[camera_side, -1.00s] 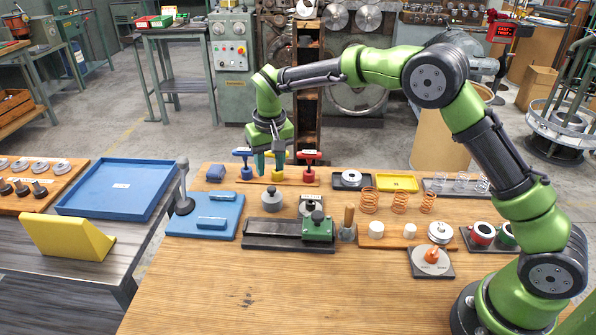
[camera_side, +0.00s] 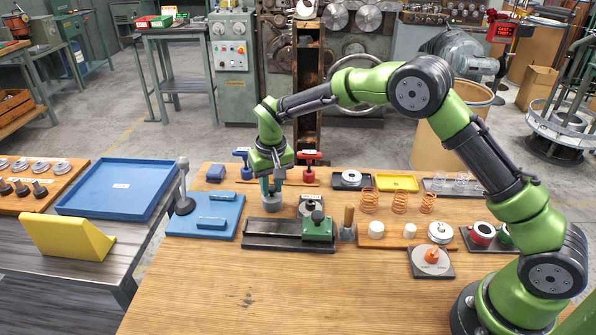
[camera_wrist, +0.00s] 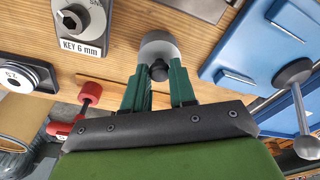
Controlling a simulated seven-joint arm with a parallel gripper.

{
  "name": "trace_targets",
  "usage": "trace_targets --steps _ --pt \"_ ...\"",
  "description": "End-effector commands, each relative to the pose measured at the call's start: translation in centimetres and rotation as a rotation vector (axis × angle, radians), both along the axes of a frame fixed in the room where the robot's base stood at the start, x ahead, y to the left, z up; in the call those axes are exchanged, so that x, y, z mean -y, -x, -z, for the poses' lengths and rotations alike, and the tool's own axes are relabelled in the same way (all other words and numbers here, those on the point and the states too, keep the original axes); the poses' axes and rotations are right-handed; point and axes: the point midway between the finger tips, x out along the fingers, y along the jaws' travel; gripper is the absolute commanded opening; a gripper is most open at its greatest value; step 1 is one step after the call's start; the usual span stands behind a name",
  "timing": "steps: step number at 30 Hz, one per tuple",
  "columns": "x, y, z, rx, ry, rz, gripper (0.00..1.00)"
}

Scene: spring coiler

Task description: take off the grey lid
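The grey lid (camera_wrist: 158,47) is a round, pale grey disc with a dark knob (camera_wrist: 158,71) on top. In the side view the lid (camera_side: 272,205) sits on the wooden bench, behind the dark base with the green block, partly hidden by my fingers. My gripper (camera_side: 271,188) points down right over it. In the wrist view my gripper's teal fingers (camera_wrist: 158,76) stand on either side of the knob, very close to it. Whether they touch or press on the knob is not clear.
A blue block fixture (camera_side: 212,222) lies left, with a grey post (camera_side: 183,195) beside it. The green block (camera_side: 318,229) on its dark base stands in front. Red (camera_side: 310,168) and blue (camera_side: 242,165) handled tools stand behind. The bench front is clear.

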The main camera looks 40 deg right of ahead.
Motion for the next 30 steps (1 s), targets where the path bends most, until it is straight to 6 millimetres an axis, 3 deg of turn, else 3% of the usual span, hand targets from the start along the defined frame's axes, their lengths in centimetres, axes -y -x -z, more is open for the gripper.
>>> trace_targets --steps 1,3,30 --pt "0.0 0.0 0.0 0.0 0.0 0.0 0.17" --pt "0.0 0.0 0.0 0.0 0.0 0.0 0.07" --pt "0.0 0.0 -1.2 0.0 0.0 -0.001 0.07"
